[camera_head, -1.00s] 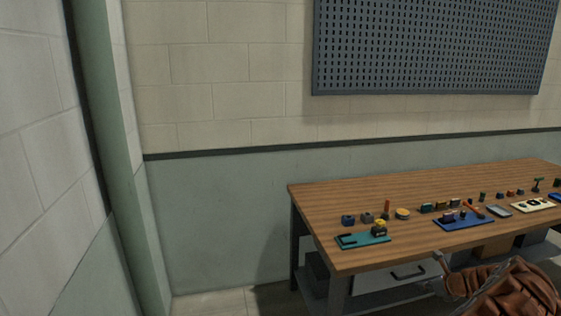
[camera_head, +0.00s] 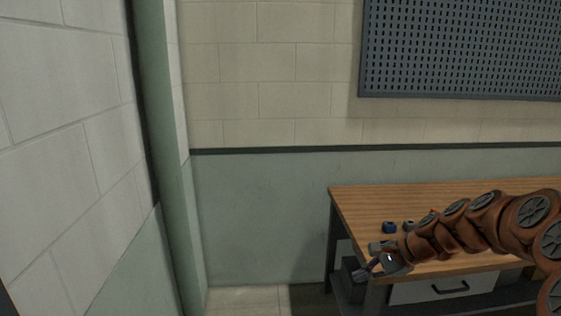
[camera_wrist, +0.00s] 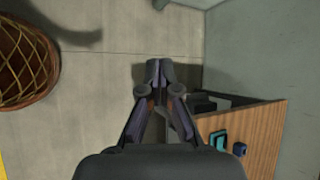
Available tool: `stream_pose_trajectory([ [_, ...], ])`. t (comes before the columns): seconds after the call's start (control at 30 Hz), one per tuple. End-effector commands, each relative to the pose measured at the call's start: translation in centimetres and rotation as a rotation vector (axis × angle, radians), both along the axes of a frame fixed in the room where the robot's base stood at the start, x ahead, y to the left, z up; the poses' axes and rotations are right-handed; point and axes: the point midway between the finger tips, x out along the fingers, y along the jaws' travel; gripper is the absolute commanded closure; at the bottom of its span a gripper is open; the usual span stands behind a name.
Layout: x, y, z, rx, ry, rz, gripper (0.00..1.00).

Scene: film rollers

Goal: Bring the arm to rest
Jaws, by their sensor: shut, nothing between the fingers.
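My gripper (camera_head: 361,273) is at the end of my brown, ribbed arm, which stretches leftward across the front of the wooden workbench (camera_head: 350,200). In the head view the gripper shows by the bench's left front corner. In the wrist view my gripper (camera_wrist: 160,68) has its fingertips together over the grey floor, left of the bench, with nothing between them. My arm hides much of the bench top in the head view.
A wicker basket (camera_wrist: 22,68) stands on the floor at the left of the wrist view. A teal tray (camera_wrist: 218,140) and a blue part (camera_wrist: 239,149) lie on the bench. A pegboard (camera_head: 460,50) hangs on the wall. Open floor (camera_wrist: 95,80) lies between basket and bench.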

Motion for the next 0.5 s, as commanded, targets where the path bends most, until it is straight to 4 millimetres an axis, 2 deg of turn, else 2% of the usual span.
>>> stream_pose_trajectory([
  [0.03,-1.7,1.6,0.7,-0.031,-0.015,0.072,1.0],
  [0.2,-7.3,5.1,1.8,-0.142,-0.052,0.304,1.0],
  [0.37,-12.7,7.0,2.2,-0.248,-0.078,0.507,1.0],
  [0.5,-17.5,7.6,2.2,-0.34,-0.091,0.675,1.0],
])
